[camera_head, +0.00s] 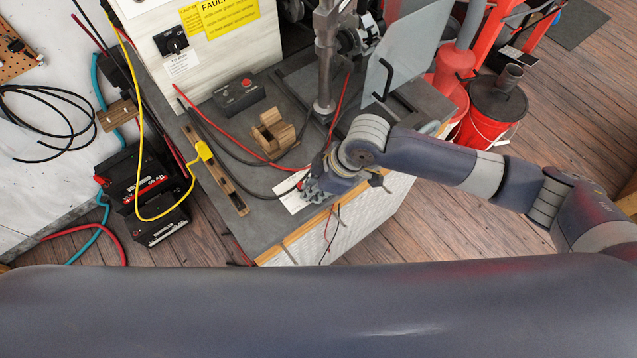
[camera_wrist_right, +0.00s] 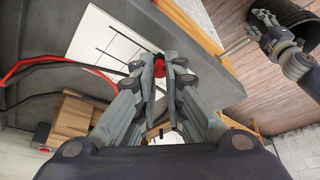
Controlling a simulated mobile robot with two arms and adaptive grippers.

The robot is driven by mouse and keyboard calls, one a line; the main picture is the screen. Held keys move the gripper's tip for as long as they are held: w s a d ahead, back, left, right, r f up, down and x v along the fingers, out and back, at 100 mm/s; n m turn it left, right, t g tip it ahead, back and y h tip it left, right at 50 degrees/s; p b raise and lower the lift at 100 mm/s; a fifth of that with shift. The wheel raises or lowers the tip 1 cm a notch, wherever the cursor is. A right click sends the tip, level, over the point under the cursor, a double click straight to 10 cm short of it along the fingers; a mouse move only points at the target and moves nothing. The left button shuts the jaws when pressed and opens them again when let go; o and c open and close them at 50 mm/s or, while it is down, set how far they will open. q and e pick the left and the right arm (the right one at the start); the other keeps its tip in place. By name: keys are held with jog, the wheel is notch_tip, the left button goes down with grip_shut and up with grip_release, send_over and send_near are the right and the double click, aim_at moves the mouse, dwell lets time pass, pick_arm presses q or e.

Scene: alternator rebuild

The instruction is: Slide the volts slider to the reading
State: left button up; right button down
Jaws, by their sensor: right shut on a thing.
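My right gripper (camera_head: 310,188) is low over the front edge of the grey bench, above a white card. In the right wrist view its fingertips (camera_wrist_right: 160,70) are closed on a small red knob (camera_wrist_right: 160,67), which I take for the volts slider. The white card (camera_wrist_right: 105,42) with black lines lies flat beside the fingertips and also shows in the head view (camera_head: 289,200). No numbers can be read on it, and the fingers hide part of it. What looks like my left gripper (camera_wrist_right: 272,36) shows at the upper right of the wrist view; its jaws are unclear.
A wooden cradle (camera_head: 274,133) and a dark box with a red button (camera_head: 240,95) stand on the bench (camera_head: 262,222). Red and black leads cross it near the card. A vertical metal post (camera_head: 325,60) rises behind my gripper. A wooden strip (camera_head: 217,172) lies at left.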

jog(key=shift+s+a+r, duration=0.1)
jog(key=shift+s+a, duration=0.2)
jog(key=shift+a, duration=0.05)
pick_arm(q)
jog(key=shift+r, duration=0.25)
pick_arm(e)
jog(key=c, duration=1.7)
grip_release()
jog(key=shift+o, duration=0.5)
jog(key=v, duration=1.1)
jog(key=shift+r, duration=0.45)
